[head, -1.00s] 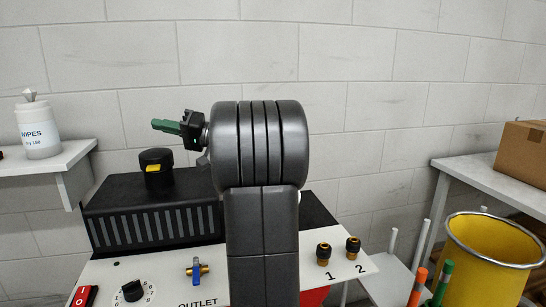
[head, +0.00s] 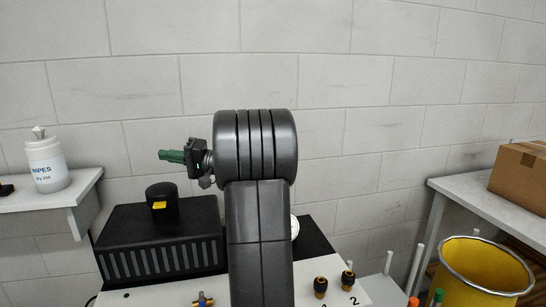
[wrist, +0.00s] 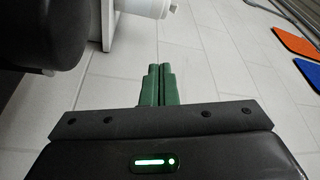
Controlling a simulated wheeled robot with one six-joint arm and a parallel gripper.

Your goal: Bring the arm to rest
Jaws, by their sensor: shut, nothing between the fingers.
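My gripper (head: 172,156) has green fingers and points left in the head view, in front of the white block wall and above the black vented box. In the wrist view my gripper (wrist: 158,84) has its two green fingers together, with nothing between them.
A black vented box (head: 160,248) with a black and yellow knob (head: 161,203) stands at left. A wipes tub (head: 47,163) sits on a shelf (head: 40,200). At right are a yellow bin (head: 480,275), a table (head: 478,200) and a cardboard box (head: 522,178).

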